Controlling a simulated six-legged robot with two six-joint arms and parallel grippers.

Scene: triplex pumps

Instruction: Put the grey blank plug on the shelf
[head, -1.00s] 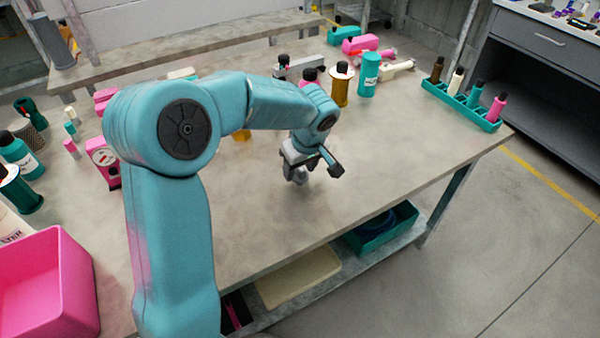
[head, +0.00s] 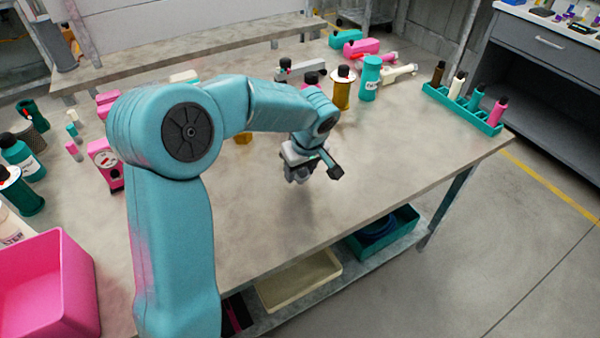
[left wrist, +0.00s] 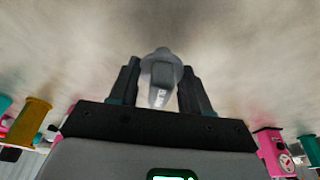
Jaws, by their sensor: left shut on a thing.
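The grey blank plug (left wrist: 161,76) is between the two fingers of my left gripper (left wrist: 158,88) in the left wrist view, its collar just past the fingertips. In the head view the left gripper (head: 312,170) is shut on the plug (head: 298,175), over the bare middle of the workbench. The plug appears to be slightly above the bench top, with a soft shadow below. A long raised shelf (head: 200,62) runs along the back of the bench. A lower shelf (head: 345,275) is under the bench. My right gripper is not in view.
Bottles, an amber cylinder (head: 342,93) and a teal cylinder (head: 369,80) stand behind the gripper. A teal rack (head: 463,108) is at the right end, a pink bin (head: 45,285) at the left. The lower shelf holds a cream tray (head: 300,280) and a teal bin (head: 385,235).

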